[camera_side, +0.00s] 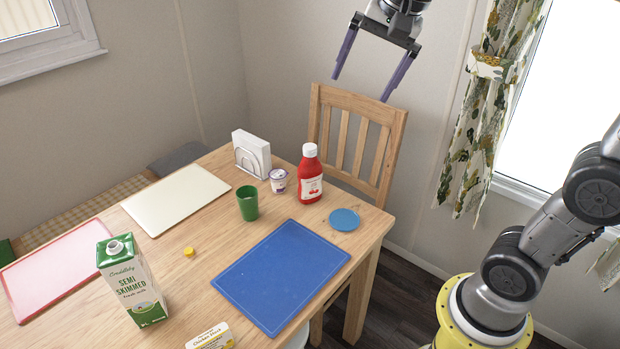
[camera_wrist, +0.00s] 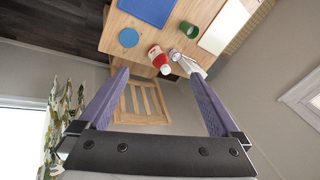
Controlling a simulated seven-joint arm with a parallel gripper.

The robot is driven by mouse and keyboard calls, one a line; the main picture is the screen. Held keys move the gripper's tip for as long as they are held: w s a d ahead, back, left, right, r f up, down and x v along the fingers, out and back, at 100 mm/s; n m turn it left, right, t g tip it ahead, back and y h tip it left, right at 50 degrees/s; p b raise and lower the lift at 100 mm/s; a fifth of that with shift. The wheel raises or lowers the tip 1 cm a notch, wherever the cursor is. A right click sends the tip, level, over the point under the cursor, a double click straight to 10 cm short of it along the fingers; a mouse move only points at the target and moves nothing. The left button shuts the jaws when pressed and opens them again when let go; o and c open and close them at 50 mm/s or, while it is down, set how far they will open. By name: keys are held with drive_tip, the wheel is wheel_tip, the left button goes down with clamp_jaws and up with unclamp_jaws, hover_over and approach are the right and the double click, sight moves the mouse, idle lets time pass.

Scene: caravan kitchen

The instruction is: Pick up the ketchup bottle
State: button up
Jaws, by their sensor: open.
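The ketchup bottle (camera_side: 310,178) is red with a white cap and a white label. It stands upright near the table's far right corner. In the wrist view the ketchup bottle (camera_wrist: 157,58) shows beyond the fingertips, near the table edge. My gripper (camera_side: 363,88) is open and empty, high above the wooden chair and well above and apart from the bottle. Its two purple fingers are spread wide, and they also show in the wrist view (camera_wrist: 161,72).
A white yogurt pot (camera_side: 278,181), a napkin holder (camera_side: 252,154), a green cup (camera_side: 247,203) and a blue coaster (camera_side: 344,220) are near the bottle. A blue mat (camera_side: 280,277) lies in front. The chair (camera_side: 358,140) stands behind the table. A milk carton (camera_side: 132,282) stands front left.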

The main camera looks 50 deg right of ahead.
drive_tip(key=w+d+f+m+g, duration=0.15)
drive_tip(key=w+d+m, duration=0.25)
drive_tip(key=w, duration=0.6)
drive_tip(key=m+g, duration=0.2)
drive_tip(key=m, duration=0.1)
hover_over(312, 146)
drive_tip(key=a, duration=0.2)
wheel_tip(312, 146, down, 15)
drive_tip(key=shift+g, duration=0.55)
drive_tip(key=f, duration=0.4)
drive_tip(key=d+f, duration=0.1)
drive_tip(key=f, duration=0.7)
drive_tip(key=shift+d, duration=0.4)
drive_tip(key=shift+w+a+f, duration=0.1)
drive_tip(key=shift+f, duration=1.3)
drive_tip(key=shift+w+f, duration=0.1)
drive_tip(key=shift+f, duration=1.25)
clamp_jaws()
drive_tip(key=shift+r, duration=0.15)
